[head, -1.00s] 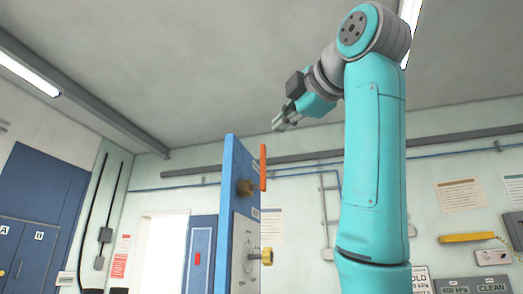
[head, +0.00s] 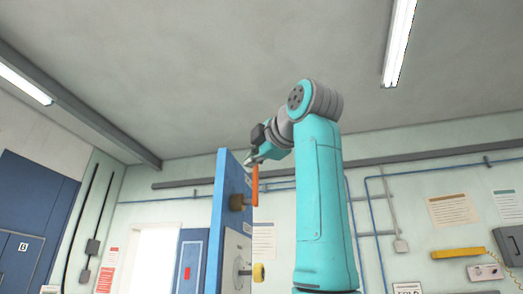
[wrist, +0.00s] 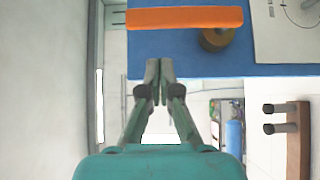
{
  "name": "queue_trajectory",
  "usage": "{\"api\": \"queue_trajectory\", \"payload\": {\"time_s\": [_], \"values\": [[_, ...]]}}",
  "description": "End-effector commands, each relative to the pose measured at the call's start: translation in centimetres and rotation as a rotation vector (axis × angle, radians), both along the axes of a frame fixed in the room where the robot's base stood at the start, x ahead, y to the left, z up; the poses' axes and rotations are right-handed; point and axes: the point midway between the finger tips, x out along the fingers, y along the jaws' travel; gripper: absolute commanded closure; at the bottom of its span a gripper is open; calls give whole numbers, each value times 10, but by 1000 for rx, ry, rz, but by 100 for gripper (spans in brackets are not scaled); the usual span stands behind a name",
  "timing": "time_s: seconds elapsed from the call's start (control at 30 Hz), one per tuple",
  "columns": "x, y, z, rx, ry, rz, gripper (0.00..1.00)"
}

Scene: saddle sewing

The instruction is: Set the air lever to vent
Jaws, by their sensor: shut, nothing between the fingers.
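The air lever is most likely the orange bar (head: 255,186) on a brown round hub (head: 237,202), standing out from the face of a blue panel (head: 217,230). In the head view the bar is upright. In the wrist view the orange bar (wrist: 185,17) lies across the top with its hub (wrist: 216,40) beside it. My gripper (head: 250,160) is at the panel's top edge, close to the bar's upper end. In the wrist view my gripper (wrist: 158,68) is shut and empty, apart from the bar. Any vent marking is unreadable.
Below the lever, the panel carries a pale plate (head: 236,262) with a yellow knob (head: 259,272). Pipes and posted sheets (head: 453,209) are on the back wall. A yellow handle (head: 457,254) is at the right. Open air lies above the panel.

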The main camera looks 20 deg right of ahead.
Motion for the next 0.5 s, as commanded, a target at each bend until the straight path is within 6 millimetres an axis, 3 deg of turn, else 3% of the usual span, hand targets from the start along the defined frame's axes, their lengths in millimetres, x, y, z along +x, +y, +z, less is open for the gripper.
{"api": "queue_trajectory", "payload": {"time_s": [0.2, 0.5], "values": [[20, -18, 0, 1, 0, -4, 100], [26, -22, 0, 1, 0, -2, 100]]}}
